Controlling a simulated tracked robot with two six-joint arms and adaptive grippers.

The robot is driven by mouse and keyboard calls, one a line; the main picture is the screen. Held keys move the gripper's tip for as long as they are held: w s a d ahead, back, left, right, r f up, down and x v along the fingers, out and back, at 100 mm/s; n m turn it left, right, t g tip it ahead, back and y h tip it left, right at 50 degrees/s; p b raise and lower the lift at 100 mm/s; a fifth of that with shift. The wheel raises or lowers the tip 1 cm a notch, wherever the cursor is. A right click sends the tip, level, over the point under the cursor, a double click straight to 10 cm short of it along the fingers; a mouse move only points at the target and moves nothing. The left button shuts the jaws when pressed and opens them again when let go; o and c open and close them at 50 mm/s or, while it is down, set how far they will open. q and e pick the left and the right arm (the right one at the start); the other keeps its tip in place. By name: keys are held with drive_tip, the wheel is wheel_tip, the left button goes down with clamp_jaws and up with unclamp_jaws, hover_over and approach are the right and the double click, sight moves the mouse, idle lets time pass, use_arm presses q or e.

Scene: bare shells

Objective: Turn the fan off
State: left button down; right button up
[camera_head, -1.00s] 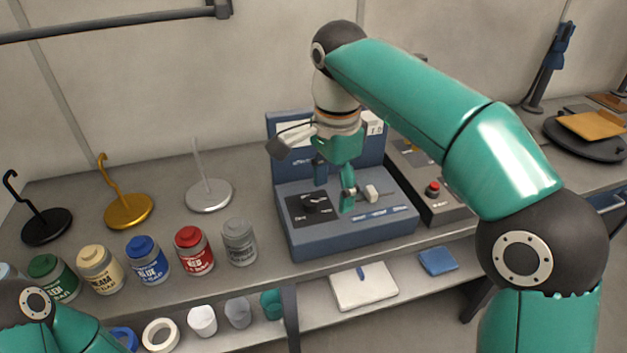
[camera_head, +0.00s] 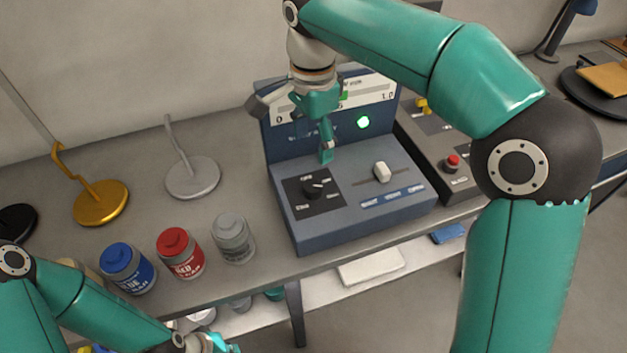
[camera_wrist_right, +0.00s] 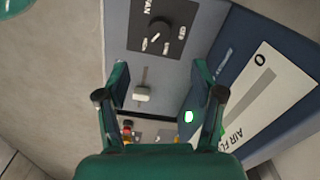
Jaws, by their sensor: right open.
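The blue console (camera_head: 345,225) on the bench has a black panel with a dark round FAN knob (camera_head: 312,189), which also shows in the wrist view (camera_wrist_right: 158,30). I cannot read the knob's setting clearly. A white slider (camera_head: 381,172) sits in a slot to its right. A lamp (camera_head: 364,123) on the upright back is lit green, beside an air flow gauge (camera_wrist_right: 268,98). My right gripper (camera_head: 326,155) is open and empty above the console, behind the knob, apart from it. My left gripper (camera_head: 210,345) is partly cut off at the bottom edge.
A grey box with a red button (camera_head: 452,162) and a yellow switch (camera_head: 423,106) stands to the right. Blue (camera_head: 128,270), red (camera_head: 181,255) and grey (camera_head: 233,238) jars stand at the left front. Gold (camera_head: 101,204) and silver (camera_head: 193,179) hook stands are behind them.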

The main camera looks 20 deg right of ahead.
sight(313, 185)
wheel_tip(313, 185, down, 12)
drive_tip(key=shift+r, duration=0.1)
idle(0.4)
drive_tip(key=c, duration=1.1)
drive_tip(key=shift+c, duration=0.2)
